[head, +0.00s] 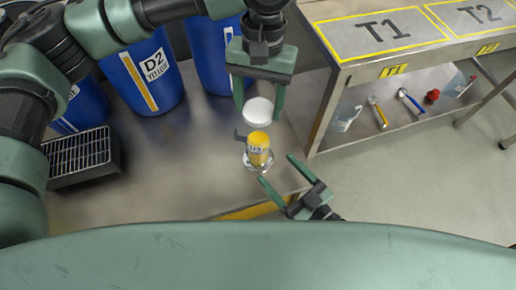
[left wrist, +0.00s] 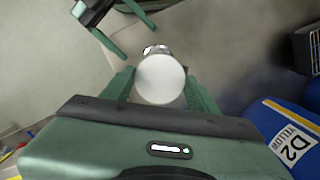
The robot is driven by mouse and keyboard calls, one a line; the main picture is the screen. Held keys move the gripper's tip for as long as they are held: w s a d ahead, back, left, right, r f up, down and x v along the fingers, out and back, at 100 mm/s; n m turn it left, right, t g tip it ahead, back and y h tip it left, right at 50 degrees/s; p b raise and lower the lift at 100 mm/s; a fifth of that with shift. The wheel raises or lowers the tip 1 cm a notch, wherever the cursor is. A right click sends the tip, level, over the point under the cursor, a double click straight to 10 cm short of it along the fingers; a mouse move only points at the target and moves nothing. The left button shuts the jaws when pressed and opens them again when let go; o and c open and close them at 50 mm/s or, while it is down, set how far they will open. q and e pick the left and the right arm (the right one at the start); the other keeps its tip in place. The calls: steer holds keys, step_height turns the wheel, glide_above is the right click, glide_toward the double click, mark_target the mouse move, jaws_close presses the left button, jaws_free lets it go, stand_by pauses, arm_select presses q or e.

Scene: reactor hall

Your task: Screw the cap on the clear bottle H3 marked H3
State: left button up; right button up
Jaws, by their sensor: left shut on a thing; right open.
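The clear bottle H3 (head: 258,155), with yellow showing in it and a label reading H3, stands upright in a round holder (head: 249,167) near the table's front edge. The white round cap (head: 258,111) is between the fingers of my left gripper (head: 259,115), which is shut on it. The cap appears just above the bottle, apart from it in the head view. In the left wrist view the cap (left wrist: 160,78) hides most of the bottle. My right gripper (head: 276,169) is open and empty, just right of and in front of the bottle's base.
Blue drums, one marked D2 YELLOW (head: 145,78), stand at the back left. A black grated box (head: 82,157) is at the left. At right is a bench (head: 385,35) marked T1 and T2, with tools on its lower shelf. The table left of the bottle is clear.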

mark_target(265, 157)
steer(key=x, duration=0.8)
steer(key=shift+w+a, duration=0.2)
steer(key=shift+w, duration=0.15)
jaws_close()
arm_select(q)
steer(key=shift+f, duration=2.5)
